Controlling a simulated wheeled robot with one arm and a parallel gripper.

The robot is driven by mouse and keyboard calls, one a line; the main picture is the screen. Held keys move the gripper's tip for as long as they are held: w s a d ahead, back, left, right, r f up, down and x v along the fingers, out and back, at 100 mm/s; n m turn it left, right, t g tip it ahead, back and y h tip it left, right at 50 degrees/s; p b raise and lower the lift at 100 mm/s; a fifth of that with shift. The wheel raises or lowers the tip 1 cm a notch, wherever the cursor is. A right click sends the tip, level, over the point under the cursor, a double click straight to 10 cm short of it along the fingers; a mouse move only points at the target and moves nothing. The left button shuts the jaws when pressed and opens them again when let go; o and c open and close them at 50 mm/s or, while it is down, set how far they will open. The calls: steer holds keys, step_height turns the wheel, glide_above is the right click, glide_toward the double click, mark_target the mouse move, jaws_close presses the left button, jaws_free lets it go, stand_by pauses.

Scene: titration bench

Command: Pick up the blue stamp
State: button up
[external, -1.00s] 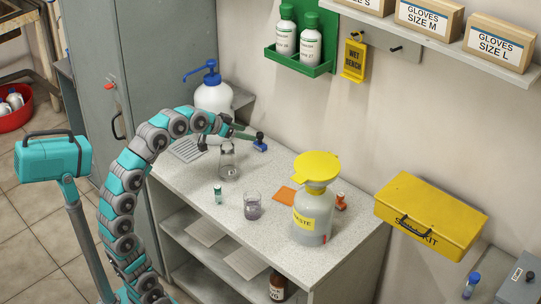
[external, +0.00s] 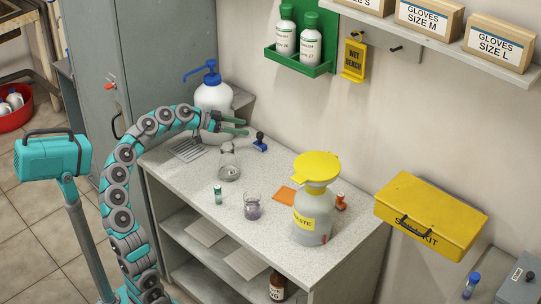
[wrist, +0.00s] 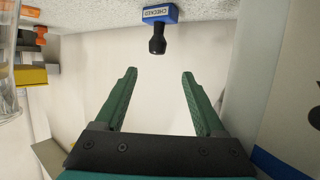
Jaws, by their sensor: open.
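The blue stamp (external: 260,146) stands upright on the bench, with a black handle on top. In the wrist view the stamp (wrist: 160,14) shows upside down at the top edge, its label reading CHECKED and its handle towards my gripper. My gripper (external: 245,127) has green fingers pointing right, just left of the stamp and above the bench. In the wrist view my gripper (wrist: 159,72) is open with nothing between its fingers. The stamp is beyond the fingertips, in line with the gap, and apart from them.
A white pump bottle (external: 213,98) stands close behind my gripper. A glass flask (external: 229,165) stands in front of the stamp.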

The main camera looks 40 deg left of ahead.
mark_target(260, 136)
step_height(260, 136, down, 3)
steer(key=shift+d+r, duration=0.1)
steer(key=shift+r, duration=0.1)
steer(key=shift+p+x, duration=0.3)
steer(key=shift+x, duration=3.6)
steer(key=shift+s+d, duration=0.15)
steer(key=shift+c, duration=0.2)
jaws_close()
